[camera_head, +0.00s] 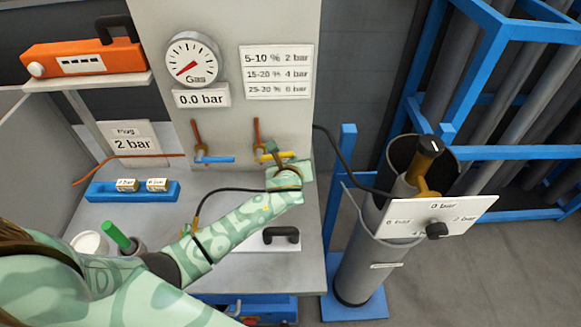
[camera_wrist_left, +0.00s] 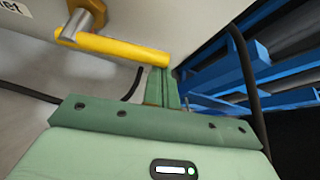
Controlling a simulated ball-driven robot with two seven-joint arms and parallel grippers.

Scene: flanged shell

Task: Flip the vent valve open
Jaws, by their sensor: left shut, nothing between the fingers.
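Two valves sit low on the upright grey panel, one with a blue lever (camera_head: 217,159) and one with a yellow lever (camera_head: 268,157). Both levers lie roughly level. I cannot read a vent label on either. In the left wrist view the yellow lever (camera_wrist_left: 110,47) points right from its brass stem. My left gripper (camera_head: 275,150) is shut and empty, close to the lever's right end. In the left wrist view the shut fingers (camera_wrist_left: 163,85) stand beside the lever tip; whether they touch cannot be told. My right gripper is not in view.
A gas gauge (camera_head: 193,60) above a 0.0 bar sign (camera_head: 202,97) is on the panel. A grey cylinder (camera_head: 372,255) with a white pressure plate (camera_head: 440,222) stands right of the bench. A black cable runs near my left arm. A blue rack (camera_head: 490,45) stands behind.

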